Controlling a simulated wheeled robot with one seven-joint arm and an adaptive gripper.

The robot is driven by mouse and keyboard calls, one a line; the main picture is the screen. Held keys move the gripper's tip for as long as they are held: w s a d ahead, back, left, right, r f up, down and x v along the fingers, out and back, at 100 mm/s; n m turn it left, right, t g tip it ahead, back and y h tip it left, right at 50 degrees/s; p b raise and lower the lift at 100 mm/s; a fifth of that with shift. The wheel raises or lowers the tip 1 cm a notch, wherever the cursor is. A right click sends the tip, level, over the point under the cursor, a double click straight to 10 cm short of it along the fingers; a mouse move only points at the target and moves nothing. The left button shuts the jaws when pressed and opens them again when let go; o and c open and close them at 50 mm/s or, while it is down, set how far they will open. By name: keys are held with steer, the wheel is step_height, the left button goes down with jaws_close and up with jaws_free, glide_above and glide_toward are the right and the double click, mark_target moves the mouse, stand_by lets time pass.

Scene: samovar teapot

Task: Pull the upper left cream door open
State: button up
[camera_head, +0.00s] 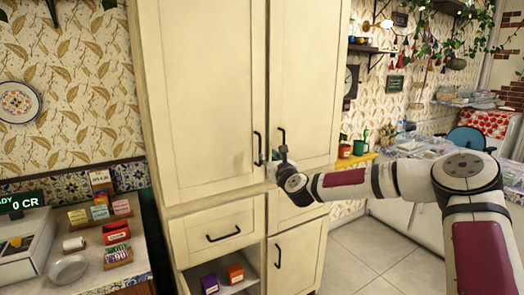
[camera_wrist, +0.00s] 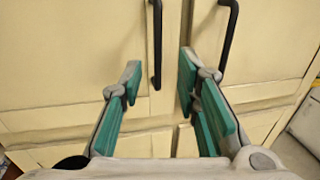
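The upper left cream door (camera_head: 200,90) of the tall cabinet looks shut, and it also shows in the wrist view (camera_wrist: 70,50). Its black upright bar handle (camera_head: 258,148) is near its lower right edge. In the wrist view this handle (camera_wrist: 156,45) stands between my two green-padded fingers, with room on both sides. My gripper (camera_head: 270,161) is open and at the height of the handle's lower end. In the head view my wrist partly hides the fingers. I cannot tell how deep the handle sits between them.
The upper right door (camera_head: 308,75) has a black handle (camera_wrist: 229,30) just right of my right finger. Below are a drawer (camera_head: 215,226), an open compartment with a purple box (camera_head: 209,283) and an orange box (camera_head: 235,273), and a lower right door (camera_head: 300,255). A counter (camera_head: 95,270) stands left.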

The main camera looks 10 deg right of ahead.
mark_target(260, 149)
steer(key=w, duration=0.3)
steer(key=w+a, duration=0.1)
steer(key=w, duration=0.5)
steer(key=shift+w+a+b, duration=0.25)
steer(key=shift+w+b, duration=0.05)
steer(key=shift+b, duration=0.05)
jaws_close()
